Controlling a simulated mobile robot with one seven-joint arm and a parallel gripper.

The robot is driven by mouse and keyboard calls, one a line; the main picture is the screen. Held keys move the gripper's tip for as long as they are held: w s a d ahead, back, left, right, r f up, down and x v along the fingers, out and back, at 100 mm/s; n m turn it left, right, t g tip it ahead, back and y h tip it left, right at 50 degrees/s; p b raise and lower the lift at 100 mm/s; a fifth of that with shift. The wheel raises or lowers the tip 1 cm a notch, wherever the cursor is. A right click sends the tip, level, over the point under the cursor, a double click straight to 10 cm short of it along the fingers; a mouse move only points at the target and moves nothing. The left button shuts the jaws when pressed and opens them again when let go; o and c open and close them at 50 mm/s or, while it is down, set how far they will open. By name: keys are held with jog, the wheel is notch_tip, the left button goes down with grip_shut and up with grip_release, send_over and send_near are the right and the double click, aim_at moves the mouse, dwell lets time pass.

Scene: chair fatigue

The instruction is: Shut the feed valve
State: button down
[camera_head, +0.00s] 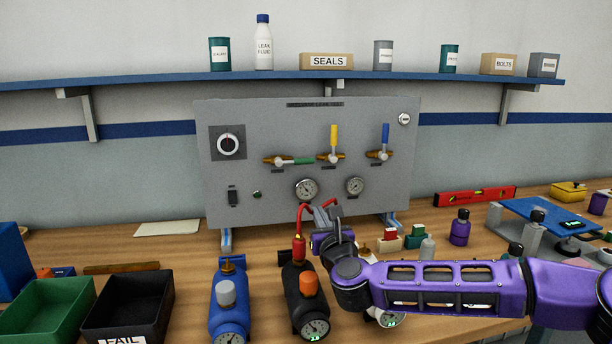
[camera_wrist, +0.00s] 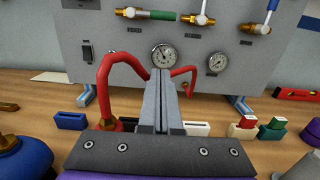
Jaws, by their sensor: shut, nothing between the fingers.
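A grey panel (camera_head: 240,190) carries three brass valves in a row; their labels are too small to read, so I cannot tell which is the feed valve. The left valve's green handle (camera_head: 303,160) lies horizontal, pointing right. The middle valve's yellow handle (camera_head: 334,136) and the right valve's blue handle (camera_head: 385,134) stand upright.
A red hose (camera_wrist: 104,80) loops close beside my fingers. Black (camera_head: 303,282) and blue (camera_head: 230,298) cylinders stand in front. Two gauges (camera_head: 306,189) and a dial (camera_head: 228,145) are on the panel. Green (camera_head: 45,318) and black (camera_head: 130,290) bins are at left.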

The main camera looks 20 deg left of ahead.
aim_at(307, 161)
jog(key=w+a+r, duration=0.2)
jog(key=w+a, duration=0.1)
jog(key=w, duration=0.3)
jog(key=w+a+r+p, duration=0.1)
jog(key=w+a+r, duration=0.1)
jog(key=w+a, duration=0.2)
jog(key=shift+w+a+r, duration=0.3)
jog(key=shift+w+r, duration=0.05)
jog(key=shift+w, duration=0.9)
jog(key=shift+d+r+n, duration=0.1)
jog(key=shift+r+n, duration=0.35)
jog(key=shift+n, duration=0.45)
jog(key=shift+w+r+n, duration=0.1)
jog(key=shift+r+n, duration=0.4)
jog(key=shift+n, duration=0.2)
jog(key=r+n, duration=0.1)
jog(key=n, duration=0.1)
jog(key=shift+r+n+y+b, duration=0.3)
jog(key=shift+r+n+b, duration=0.05)
jog(key=shift+n, duration=0.05)
jog(key=shift+s+a+r+n+g+p, duration=0.15)
jog(key=shift+s+a+r+n+p, duration=0.45)
jog(key=shift+n, duration=1.55)
jog(key=shift+s+a+r+n+g+p, duration=0.25)
jog(key=shift+a+r+n, duration=0.45)
jog(key=shift+r+n, duration=1.05)
jog(key=shift+s+a+r+n+g+p, duration=0.1)
jog(key=shift+s+a+r+n+p, duration=0.45)
jog(key=shift+n, duration=2.05)
